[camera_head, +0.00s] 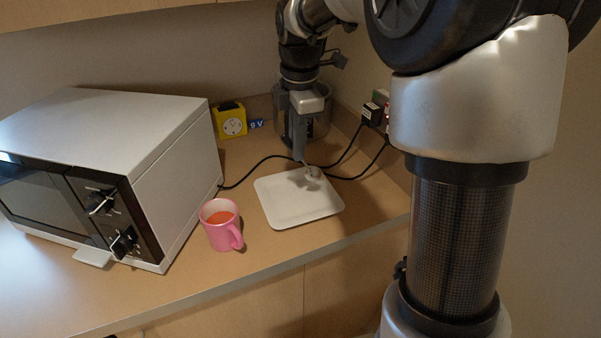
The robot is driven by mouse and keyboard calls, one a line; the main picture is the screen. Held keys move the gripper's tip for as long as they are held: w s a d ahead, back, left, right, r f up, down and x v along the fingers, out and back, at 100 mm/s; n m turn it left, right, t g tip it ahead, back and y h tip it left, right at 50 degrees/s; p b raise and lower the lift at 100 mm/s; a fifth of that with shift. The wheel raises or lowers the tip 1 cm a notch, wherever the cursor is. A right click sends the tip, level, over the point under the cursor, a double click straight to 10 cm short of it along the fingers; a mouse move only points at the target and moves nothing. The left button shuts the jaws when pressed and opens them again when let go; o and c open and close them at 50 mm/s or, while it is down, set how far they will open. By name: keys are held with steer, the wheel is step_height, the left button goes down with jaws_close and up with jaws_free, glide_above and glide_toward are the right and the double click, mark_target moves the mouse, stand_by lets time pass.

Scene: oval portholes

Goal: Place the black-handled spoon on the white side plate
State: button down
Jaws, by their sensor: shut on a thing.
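The white side plate (290,209), square with rounded corners, lies on the counter to the right of the pink mug. My gripper (301,158) points down over the plate's far edge and is shut on the spoon. A small light part of the spoon (313,172) shows just below the fingertips, above the far part of the plate. Its black handle cannot be made out against the fingers. A dark shadow falls on the plate beneath it. I cannot tell whether the spoon touches the plate.
The pink mug (222,226) with orange-red contents stands left of the plate. A microwave (170,150) fills the left. Black cables (262,163) run behind the plate to wall plugs.

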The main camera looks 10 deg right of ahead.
steer(key=shift+f+b, duration=0.35)
steer(key=shift+f, duration=2.3)
steer(key=shift+f, duration=0.2)
steer(key=c, duration=1.9)
jaws_free()
steer(key=shift+r, duration=0.1)
